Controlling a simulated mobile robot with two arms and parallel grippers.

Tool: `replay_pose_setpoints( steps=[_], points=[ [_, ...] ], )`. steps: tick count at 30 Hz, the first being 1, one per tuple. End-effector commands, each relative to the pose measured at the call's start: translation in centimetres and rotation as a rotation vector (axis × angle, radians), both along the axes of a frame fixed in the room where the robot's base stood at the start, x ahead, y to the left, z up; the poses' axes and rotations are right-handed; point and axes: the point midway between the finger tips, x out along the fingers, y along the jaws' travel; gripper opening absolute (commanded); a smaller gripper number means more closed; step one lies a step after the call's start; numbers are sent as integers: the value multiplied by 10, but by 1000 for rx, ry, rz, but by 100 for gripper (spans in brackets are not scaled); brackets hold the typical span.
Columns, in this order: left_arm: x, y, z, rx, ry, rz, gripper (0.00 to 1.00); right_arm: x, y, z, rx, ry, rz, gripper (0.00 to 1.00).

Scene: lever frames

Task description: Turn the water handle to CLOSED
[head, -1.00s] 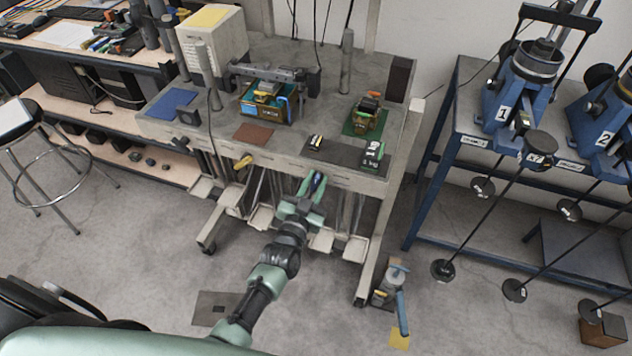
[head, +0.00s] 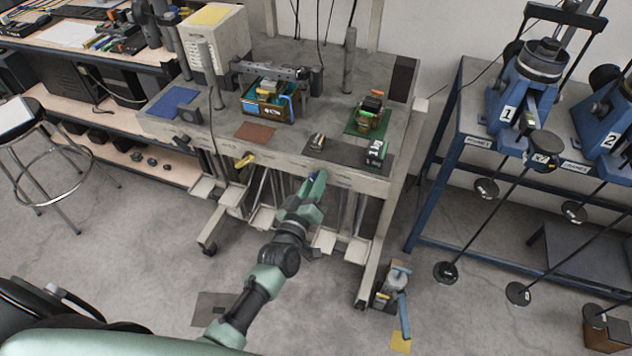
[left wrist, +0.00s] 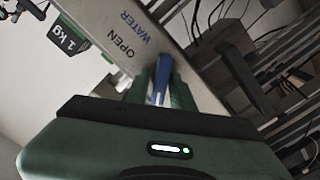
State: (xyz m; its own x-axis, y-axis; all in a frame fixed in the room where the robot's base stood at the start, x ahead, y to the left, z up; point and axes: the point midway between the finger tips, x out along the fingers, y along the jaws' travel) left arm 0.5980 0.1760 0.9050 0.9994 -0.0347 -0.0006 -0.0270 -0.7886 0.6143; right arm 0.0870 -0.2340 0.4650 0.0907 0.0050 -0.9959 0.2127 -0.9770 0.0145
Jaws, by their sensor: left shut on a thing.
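The blue water handle (left wrist: 163,72) sits at the front edge of the grey bench, beside the printed words OPEN and WATER on the pale panel (left wrist: 110,28). My left gripper (left wrist: 160,93) is shut on this handle, with one green finger on each side of it. In the head view my left gripper (head: 314,187) reaches the bench's front edge from below, and only a little of the blue handle (head: 311,177) shows there. The word CLOSED is not visible. My right gripper is not in view.
A yellow handle (head: 245,161) is on the same front edge, to the left. The bench top (head: 222,125) holds several small devices and a 1 kg weight (head: 376,152). A blue frame (head: 440,150) with presses stands right.

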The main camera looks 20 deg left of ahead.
Motion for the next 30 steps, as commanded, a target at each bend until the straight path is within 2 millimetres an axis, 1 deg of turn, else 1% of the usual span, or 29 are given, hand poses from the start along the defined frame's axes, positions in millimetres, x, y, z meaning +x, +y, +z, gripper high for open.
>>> replay_pose_setpoints(
  steps=[3,10,25,26,27,30],
  points=[
    [0,0,0,-58,0,0,0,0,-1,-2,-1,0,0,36],
    [0,1,0,-123,2,1,0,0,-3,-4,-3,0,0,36],
    [0,1,0,-141,3,1,0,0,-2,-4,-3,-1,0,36],
    [0,1,0,-141,3,1,26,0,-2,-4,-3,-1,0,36],
    [0,1,0,-141,3,1,36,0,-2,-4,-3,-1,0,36],
    [0,1,0,-140,3,1,36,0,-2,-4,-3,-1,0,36]
  ],
)
